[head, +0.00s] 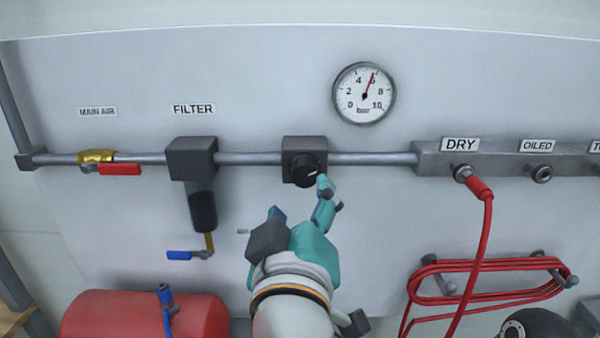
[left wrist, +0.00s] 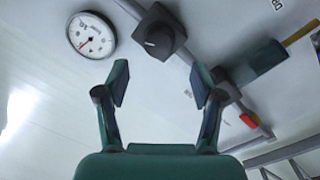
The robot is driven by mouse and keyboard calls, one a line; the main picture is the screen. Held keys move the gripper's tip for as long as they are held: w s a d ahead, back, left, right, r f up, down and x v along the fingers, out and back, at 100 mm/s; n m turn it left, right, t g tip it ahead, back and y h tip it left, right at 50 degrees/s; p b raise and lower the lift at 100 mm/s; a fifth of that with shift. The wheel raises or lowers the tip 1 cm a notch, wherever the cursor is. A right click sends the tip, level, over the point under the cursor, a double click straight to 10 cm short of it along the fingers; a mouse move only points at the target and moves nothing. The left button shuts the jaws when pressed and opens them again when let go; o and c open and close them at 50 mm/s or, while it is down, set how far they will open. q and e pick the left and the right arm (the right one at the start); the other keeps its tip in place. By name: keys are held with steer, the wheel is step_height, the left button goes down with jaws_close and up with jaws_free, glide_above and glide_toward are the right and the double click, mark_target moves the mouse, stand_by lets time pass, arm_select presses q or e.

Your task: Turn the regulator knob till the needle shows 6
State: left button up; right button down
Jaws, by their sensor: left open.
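The black regulator knob (head: 306,170) sits on the front of a dark grey block (head: 291,146) on the pipe. Its white mark shows. The round gauge (head: 364,93) is above and to the right, and its red needle points at about the 6. My left gripper (head: 302,206) is just below the knob in the head view, open and empty. In the left wrist view, the knob (left wrist: 158,41) lies beyond the open fingertips (left wrist: 160,84), apart from them. The gauge (left wrist: 91,35) is to the upper left there. My right gripper is not in view.
On the panel, a filter (head: 192,159) and a valve with a red handle (head: 119,169) are left of the knob. A red hose (head: 483,225) hangs from the DRY outlet at right. A red tank (head: 140,318) is at lower left. The panel around the knob is clear.

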mark_target(303, 177)
arm_select(q)
steer(key=w, duration=0.7)
steer(key=shift+w+d+p, duration=0.1)
steer(key=shift+d+p, duration=0.1)
steer(key=shift+p, duration=0.2)
